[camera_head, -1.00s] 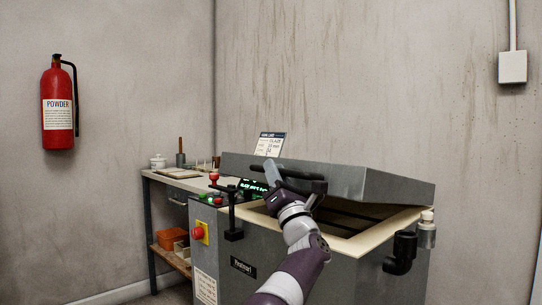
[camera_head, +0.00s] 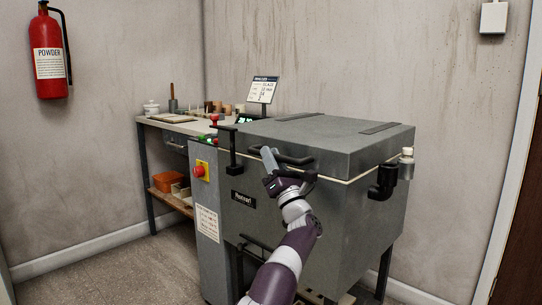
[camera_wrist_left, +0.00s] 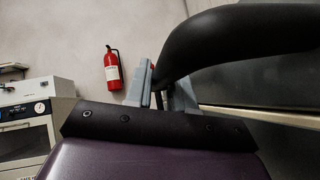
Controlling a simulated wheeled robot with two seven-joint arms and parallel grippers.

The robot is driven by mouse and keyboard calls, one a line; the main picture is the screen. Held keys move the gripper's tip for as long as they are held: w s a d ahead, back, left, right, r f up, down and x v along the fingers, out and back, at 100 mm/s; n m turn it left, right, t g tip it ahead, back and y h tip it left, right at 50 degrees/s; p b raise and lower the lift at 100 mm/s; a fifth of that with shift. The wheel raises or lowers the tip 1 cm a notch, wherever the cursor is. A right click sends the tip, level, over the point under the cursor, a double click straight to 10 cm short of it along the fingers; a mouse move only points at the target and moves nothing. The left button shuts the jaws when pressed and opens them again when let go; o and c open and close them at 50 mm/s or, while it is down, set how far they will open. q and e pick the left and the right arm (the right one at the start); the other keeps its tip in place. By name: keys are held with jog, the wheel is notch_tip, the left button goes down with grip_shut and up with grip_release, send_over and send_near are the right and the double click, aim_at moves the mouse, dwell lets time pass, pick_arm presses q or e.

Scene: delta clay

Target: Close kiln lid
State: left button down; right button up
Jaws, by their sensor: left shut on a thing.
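The kiln (camera_head: 345,225) is a grey box in the middle of the head view. Its grey lid (camera_head: 335,138) lies flat on the body, with a thin pale line along the seam. A black lid handle (camera_head: 296,161) is on the lid's front edge. My left gripper (camera_head: 276,164) is at this handle and shut on it. In the left wrist view the thick black handle (camera_wrist_left: 235,38) passes between the grey fingers (camera_wrist_left: 160,92). The handle hides part of the fingers there. My right gripper is not in view.
A black latch (camera_head: 233,150) stands at the kiln's front left, and a black elbow fitting (camera_head: 383,182) is on its right side. A workbench (camera_head: 160,122) with pots and tools stands at the left. A fire extinguisher (camera_head: 49,60) hangs on the wall.

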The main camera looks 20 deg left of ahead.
pick_arm(q)
jog(key=shift+w+f, duration=0.15)
jog(key=shift+f, duration=0.25)
jog(key=c, duration=1.1)
grip_release()
jog(key=shift+a, duration=0.1)
jog(key=shift+f, duration=0.1)
jog(key=shift+d+f, duration=0.1)
jog(key=shift+d, duration=0.15)
jog(key=p+v, duration=0.1)
jog(key=v, duration=1.1)
jog(key=shift+s+p, duration=0.3)
jog(key=shift+p, duration=0.1)
